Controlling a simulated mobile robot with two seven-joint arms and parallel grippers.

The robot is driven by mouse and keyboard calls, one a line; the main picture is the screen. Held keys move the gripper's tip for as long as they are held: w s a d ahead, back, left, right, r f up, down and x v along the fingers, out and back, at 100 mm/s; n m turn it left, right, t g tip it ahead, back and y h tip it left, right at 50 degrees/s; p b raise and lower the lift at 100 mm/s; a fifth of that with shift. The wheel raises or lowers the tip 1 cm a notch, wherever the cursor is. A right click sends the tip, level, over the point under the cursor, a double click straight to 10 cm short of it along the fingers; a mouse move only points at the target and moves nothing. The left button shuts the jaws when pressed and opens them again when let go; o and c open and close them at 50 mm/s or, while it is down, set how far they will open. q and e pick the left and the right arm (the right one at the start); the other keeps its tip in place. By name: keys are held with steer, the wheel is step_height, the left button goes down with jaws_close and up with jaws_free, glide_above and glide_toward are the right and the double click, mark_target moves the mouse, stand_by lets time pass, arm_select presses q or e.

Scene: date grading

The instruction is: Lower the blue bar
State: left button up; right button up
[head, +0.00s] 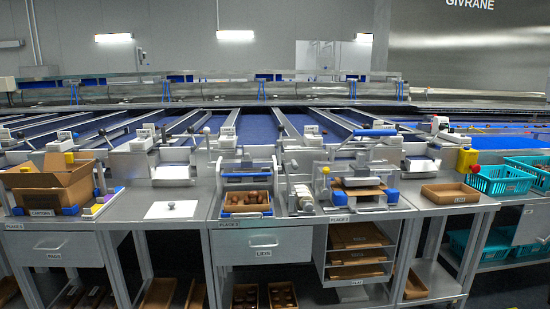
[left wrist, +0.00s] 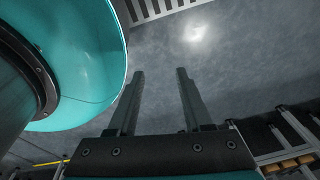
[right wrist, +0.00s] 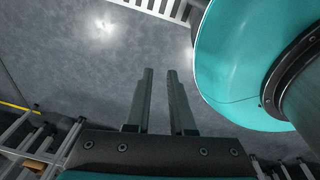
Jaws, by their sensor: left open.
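A blue bar (head: 374,132) sits high on the grey lever press (head: 352,165) right of centre in the head view, raised above the press bed. A tan sheet or tray (head: 362,190) lies beneath it, between blue end blocks. My left gripper (left wrist: 160,72) shows in the left wrist view, open and empty over bare grey floor. My right gripper (right wrist: 159,70) shows in the right wrist view, with a narrower gap between its fingers and nothing in it. Neither gripper shows in the head view, and both are away from the bar.
Left of the press stand a station with a tray of dates (head: 247,202), a white plate with a knob (head: 171,209) and an open carton (head: 60,185). Right of it lie a brown tray (head: 450,194) and teal crates (head: 500,181). Conveyor lanes run behind the benches.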

steer(key=r+p, duration=0.1)
steer(key=r, duration=0.1)
steer(key=r+p, duration=0.4)
steer(key=shift+s+a, duration=0.15)
steer(key=shift+s, duration=0.2)
jaws_close()
arm_select(q)
steer(key=s+d+r+p, duration=0.2)
steer(key=r+p, duration=0.2)
steer(key=r, duration=0.3)
steer(key=s+d+r+g+p, duration=0.1)
steer(key=s+r+p, duration=0.1)
steer(key=r+p, duration=0.2)
step_height(320, 180, up, 3)
steer(key=shift+s+d+f+h, duration=0.1)
steer(key=shift+s+d+h, duration=0.2)
steer(key=shift+s+d, duration=0.05)
arm_select(e)
steer(key=s+a+r+g, duration=0.1)
steer(key=s+a+r, duration=0.2)
steer(key=r, duration=0.4)
steer(key=shift+s+a+r+y, duration=0.2)
steer(key=shift+s+r+y, duration=0.1)
steer(key=shift+s+r, duration=0.15)
arm_select(q)
steer(key=shift+w, duration=0.2)
arm_select(e)
steer(key=shift+w, duration=0.15)
